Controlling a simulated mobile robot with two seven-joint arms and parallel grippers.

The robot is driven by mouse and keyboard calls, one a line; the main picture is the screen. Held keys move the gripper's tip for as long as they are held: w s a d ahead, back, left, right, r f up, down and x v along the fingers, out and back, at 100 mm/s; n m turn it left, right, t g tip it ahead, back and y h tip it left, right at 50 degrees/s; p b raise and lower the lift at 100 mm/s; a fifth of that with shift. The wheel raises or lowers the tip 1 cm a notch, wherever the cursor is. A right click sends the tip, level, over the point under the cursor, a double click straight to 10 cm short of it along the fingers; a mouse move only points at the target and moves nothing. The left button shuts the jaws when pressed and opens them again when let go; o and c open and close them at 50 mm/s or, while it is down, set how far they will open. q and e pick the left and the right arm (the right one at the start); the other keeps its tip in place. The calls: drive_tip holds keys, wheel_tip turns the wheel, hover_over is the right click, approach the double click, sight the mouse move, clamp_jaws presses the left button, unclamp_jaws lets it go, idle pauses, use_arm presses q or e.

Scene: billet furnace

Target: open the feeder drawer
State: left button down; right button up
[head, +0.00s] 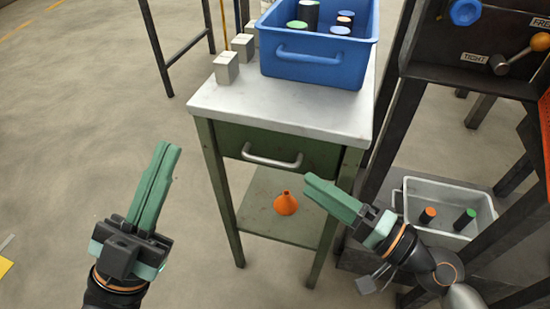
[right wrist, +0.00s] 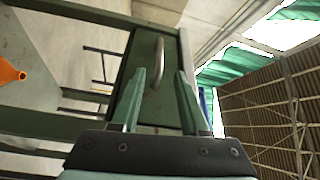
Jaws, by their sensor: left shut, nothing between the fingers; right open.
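The green feeder drawer (head: 315,153) sits under the pale top of a small table and looks shut. Its curved metal handle (head: 272,160) is on the front face. In the right wrist view the drawer (right wrist: 143,68) and its handle (right wrist: 157,68) lie beyond my fingers. My right gripper (head: 308,183) is open, just below and to the right of the handle in the head view; its fingers also show in the right wrist view (right wrist: 160,85), apart from the handle with nothing between them. My left gripper (head: 172,148) is shut and empty, left of the table.
A blue bin (head: 315,72) with several cylinders stands on the tabletop (head: 230,100), beside pale blocks (head: 226,68). An orange funnel (head: 286,204) is on the lower shelf. A grey bin (head: 450,195) and a dark frame (head: 400,110) stand right.

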sight(275, 161)
drive_tip(key=x, duration=0.9)
drive_tip(key=shift+w+a+p, duration=0.15)
drive_tip(key=shift+w+p, duration=0.05)
drive_tip(key=shift+p, duration=0.15)
clamp_jaws()
idle(0.9)
